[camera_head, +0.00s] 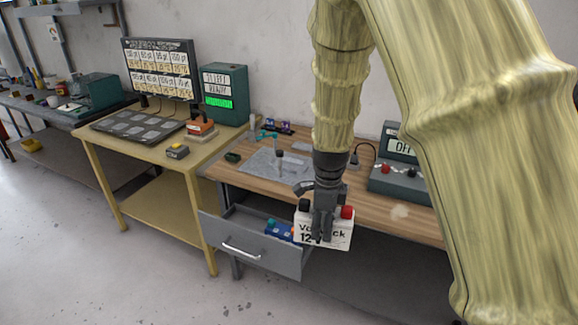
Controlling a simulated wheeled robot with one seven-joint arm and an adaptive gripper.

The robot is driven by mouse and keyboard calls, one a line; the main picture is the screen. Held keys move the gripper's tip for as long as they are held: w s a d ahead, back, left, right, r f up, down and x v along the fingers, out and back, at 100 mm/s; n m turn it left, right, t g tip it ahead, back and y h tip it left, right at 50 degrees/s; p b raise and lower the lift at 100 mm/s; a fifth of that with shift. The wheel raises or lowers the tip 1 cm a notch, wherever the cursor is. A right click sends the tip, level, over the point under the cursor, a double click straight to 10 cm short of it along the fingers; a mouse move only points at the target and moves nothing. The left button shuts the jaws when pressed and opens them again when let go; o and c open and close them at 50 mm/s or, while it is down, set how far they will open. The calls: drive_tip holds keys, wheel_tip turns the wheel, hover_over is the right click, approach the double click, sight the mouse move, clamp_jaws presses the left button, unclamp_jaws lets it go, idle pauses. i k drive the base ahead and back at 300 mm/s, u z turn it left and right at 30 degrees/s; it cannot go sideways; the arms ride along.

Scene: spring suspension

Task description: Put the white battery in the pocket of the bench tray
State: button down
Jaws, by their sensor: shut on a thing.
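My gripper (324,216) is shut on the white battery (310,238), a box with dark print, a black terminal at its left and a red one at its right. My gripper covers part of its front face. The battery is upright, in front of the wooden bench's front edge and by the right side of the open drawer; whether it touches anything I cannot tell. A flat grey tray (259,165) lies on the bench behind and to the left of the battery, with small parts on it. I cannot make out its pocket clearly.
The open grey drawer (236,236) juts from the wooden bench (372,208) and holds a blue item (275,229). A green device with an OFF display (398,185) stands on the right. A yellow table (103,148) at left carries a dark pocketed tray (103,123) and screens.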

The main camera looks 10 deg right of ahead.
sight(289, 166)
drive_tip(key=i, duration=2)
